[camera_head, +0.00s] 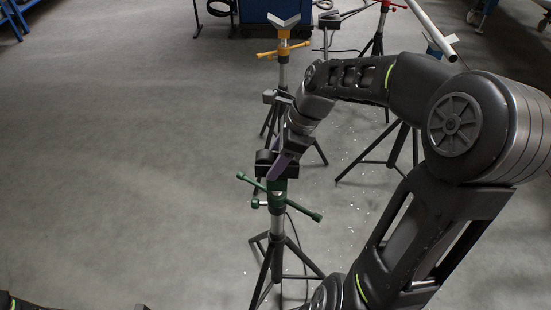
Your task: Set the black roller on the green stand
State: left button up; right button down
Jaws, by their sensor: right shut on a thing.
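The green stand (277,187) is a tripod with a green collar and green handles, standing upright a little right of the picture's centre. The black roller (265,158) is at the top of this stand, over the green collar. My right gripper (280,165) points down at the stand's top and is shut on the black roller, partly covering it. I cannot tell whether the roller touches the stand's head or hangs just above it. My left gripper is not in view; only dark parts of my left arm show at the bottom left edge.
A yellow-topped stand (283,48) stands behind the green one. A red-handled stand (379,30) and a blue-topped stand (437,42) are at the back right, near a pale pipe (430,28). A blue cabinet (262,12) is at the back. The floor at left is clear.

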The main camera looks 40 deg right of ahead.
jog(key=shift+f, duration=0.4)
jog(key=shift+s+f, duration=0.1)
jog(key=shift+f, duration=0.05)
jog(key=c, duration=0.5)
grip_release()
jog(key=v, duration=0.7)
jog(key=shift+d+r, duration=0.15)
jog(key=shift+r, duration=0.2)
